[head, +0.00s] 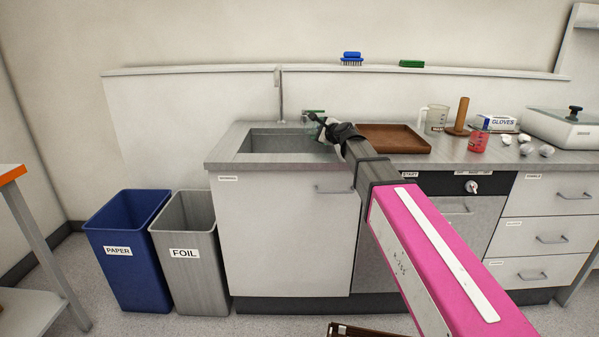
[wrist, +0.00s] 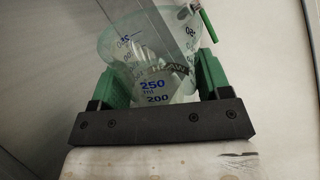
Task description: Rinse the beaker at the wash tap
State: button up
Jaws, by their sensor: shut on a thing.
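A clear beaker with blue volume marks (wrist: 150,85) is between the green finger pads of my gripper (wrist: 160,88) in the wrist view. My gripper is shut on it. In the head view my gripper (head: 325,128) is at the right end of the sink basin (head: 272,143), and the beaker (head: 311,125) shows only as a small pale shape there. The wash tap (head: 281,95) rises at the back of the sink. In the wrist view a grey bar (wrist: 160,35), seemingly the tap's pipe, crosses the beaker's mouth. I cannot tell whether water runs.
Right of the sink stand a brown tray (head: 395,137), a measuring jug (head: 437,118), a wooden peg (head: 461,115), a red-filled beaker (head: 478,141) and a gloves box (head: 497,122). A ledge behind holds a blue brush (head: 351,58) and a green sponge (head: 411,63). Bins stand lower left.

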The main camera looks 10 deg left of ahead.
jog(key=shift+f+n, duration=0.15)
jog(key=shift+n, duration=0.15)
jog(key=shift+s+a+r+n+h+p, duration=0.1)
jog(key=shift+r+n+h+p, duration=0.3)
jog(key=shift+n, duration=0.3)
dwell(0.8)
jog(key=shift+s+a+f+n, duration=0.3)
jog(key=shift+s+a+n, duration=0.15)
jog(key=shift+a+n, duration=0.2)
dwell(1.0)
jog(key=shift+s+a+f+n+t+p, duration=0.15)
jog(key=shift+f+n+t+p, duration=0.25)
jog(key=shift+n, duration=0.35)
dwell(1.0)
jog(key=shift+a+r+n+h, duration=0.1)
jog(key=shift+r+n+h, duration=0.05)
jog(key=shift+n+h, duration=0.2)
